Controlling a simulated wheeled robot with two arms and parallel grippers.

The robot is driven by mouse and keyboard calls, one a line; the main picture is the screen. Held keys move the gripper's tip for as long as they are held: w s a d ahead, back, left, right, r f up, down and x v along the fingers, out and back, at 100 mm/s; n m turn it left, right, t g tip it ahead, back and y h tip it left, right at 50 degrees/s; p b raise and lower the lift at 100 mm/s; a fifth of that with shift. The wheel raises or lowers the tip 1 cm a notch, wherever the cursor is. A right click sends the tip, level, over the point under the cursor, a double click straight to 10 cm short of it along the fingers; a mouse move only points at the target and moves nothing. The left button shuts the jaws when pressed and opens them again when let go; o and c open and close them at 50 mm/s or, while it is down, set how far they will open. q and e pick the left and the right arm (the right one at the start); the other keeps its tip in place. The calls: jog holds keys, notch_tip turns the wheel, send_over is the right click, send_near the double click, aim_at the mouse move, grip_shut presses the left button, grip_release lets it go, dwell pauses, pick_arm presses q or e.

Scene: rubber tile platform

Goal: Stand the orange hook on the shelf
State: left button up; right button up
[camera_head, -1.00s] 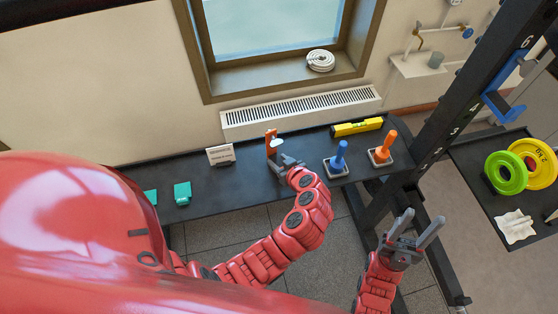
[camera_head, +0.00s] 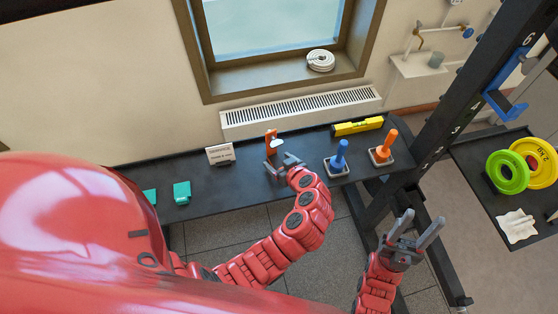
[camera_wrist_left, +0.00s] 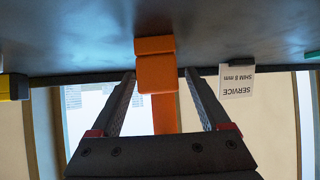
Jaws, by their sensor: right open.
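The orange hook (camera_head: 270,141) stands upright on the black shelf (camera_head: 232,192), near its back edge below the radiator. A small white patch shows beside it. My left gripper (camera_head: 280,164) is open just in front of the hook. In the left wrist view, which is upside down, the orange hook (camera_wrist_left: 157,75) lies between the two spread fingers (camera_wrist_left: 159,76), with a gap on each side. Its base meets the dark shelf surface. My right gripper (camera_head: 418,228) is open and empty, in front of the shelf's right part.
A white sign (camera_head: 220,154) stands left of the hook. A blue peg (camera_head: 340,156) and an orange peg (camera_head: 384,147) stand on bases to the right, with a yellow level (camera_head: 357,127) behind. Teal blocks (camera_head: 182,192) lie left. A black rack post (camera_head: 455,110) rises at right.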

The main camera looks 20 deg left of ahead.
pick_arm(q)
jog(key=shift+f, duration=0.1)
jog(key=shift+s+d+r+b, duration=0.25)
jog(key=shift+d+b, duration=0.05)
jog(key=shift+d, duration=0.1)
jog(key=b+v, duration=0.2)
jog(key=v, duration=0.6)
jog(key=shift+f, duration=0.1)
jog(key=v, duration=0.8)
jog(key=shift+r+p, duration=0.35)
jog(key=shift+p, duration=0.05)
jog(key=shift+s, duration=0.15)
